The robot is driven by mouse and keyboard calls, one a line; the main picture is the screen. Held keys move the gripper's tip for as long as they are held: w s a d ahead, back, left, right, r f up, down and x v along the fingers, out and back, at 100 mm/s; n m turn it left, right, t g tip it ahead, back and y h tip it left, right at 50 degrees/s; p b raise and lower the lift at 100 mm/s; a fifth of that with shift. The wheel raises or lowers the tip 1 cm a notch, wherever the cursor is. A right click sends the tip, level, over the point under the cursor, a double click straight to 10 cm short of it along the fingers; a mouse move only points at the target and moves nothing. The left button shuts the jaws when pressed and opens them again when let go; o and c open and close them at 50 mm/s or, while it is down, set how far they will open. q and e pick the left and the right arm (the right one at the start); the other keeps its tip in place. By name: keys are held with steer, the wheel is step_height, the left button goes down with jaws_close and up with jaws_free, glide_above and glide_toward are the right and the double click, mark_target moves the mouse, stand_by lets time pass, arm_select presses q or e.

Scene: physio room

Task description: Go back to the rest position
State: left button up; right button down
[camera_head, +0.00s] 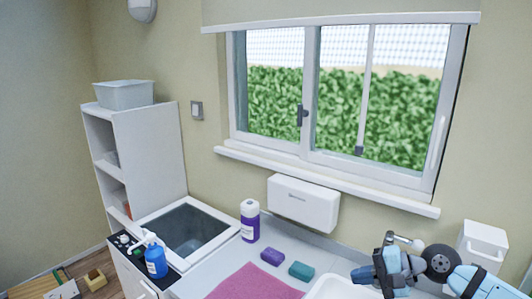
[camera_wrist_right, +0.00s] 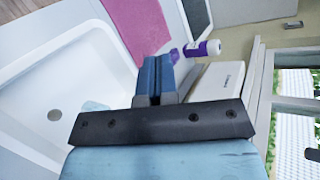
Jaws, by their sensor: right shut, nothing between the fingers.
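My right gripper (camera_head: 362,274) is at the lower right of the head view, above the counter by the white sink basin (camera_head: 335,288). In the right wrist view, its two blue fingers (camera_wrist_right: 157,74) are pressed together with nothing between them. My left gripper is in neither view.
The counter holds a pink towel (camera_head: 256,283), a purple sponge (camera_head: 272,257), a teal sponge (camera_head: 301,270) and a purple-and-white bottle (camera_head: 250,221). A blue pump bottle (camera_head: 155,261) stands farther left. A white dispenser (camera_head: 303,203) hangs under the window. A white box (camera_head: 482,243) is at right.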

steer(key=s+a+r+m+t+y, duration=0.25)
steer(key=m+t, duration=0.25)
steer(key=m, duration=0.4)
steer(key=s+a+r+m+t+y, duration=0.1)
steer(key=s+a+r+m+t, duration=0.2)
steer(key=m, duration=0.6)
steer(key=s+d+f+m+t+h, duration=0.1)
steer(key=s+d+f+m+h, duration=0.55)
steer(key=m, duration=0.95)
steer(key=s+d+f+m+h, duration=0.1)
steer(key=d+f+m+h, duration=0.3)
steer(key=m+h, duration=0.9)
steer(key=s+a+f+m+g+y, duration=0.1)
steer(key=s+f+m+g+y, duration=0.1)
steer(key=s+f+m+g, duration=0.45)
steer(key=s+a+f+m+g+y, duration=0.2)
steer(key=s+f+m+g+y, duration=0.15)
steer(key=s+m, duration=0.6)
steer(key=w+a+f+n+t+y, duration=0.1)
steer(key=w+a+f+t, duration=0.1)
steer(key=f, duration=0.4)
steer(key=w+a+f+n+t+y, duration=0.1)
steer(key=w+a+f+n+t, duration=0.1)
steer(key=a+f+t, duration=0.2)
step_height(320, 180, down, 4)
steer(key=shift+r+t, duration=0.2)
steer(key=shift+t, duration=0.3)
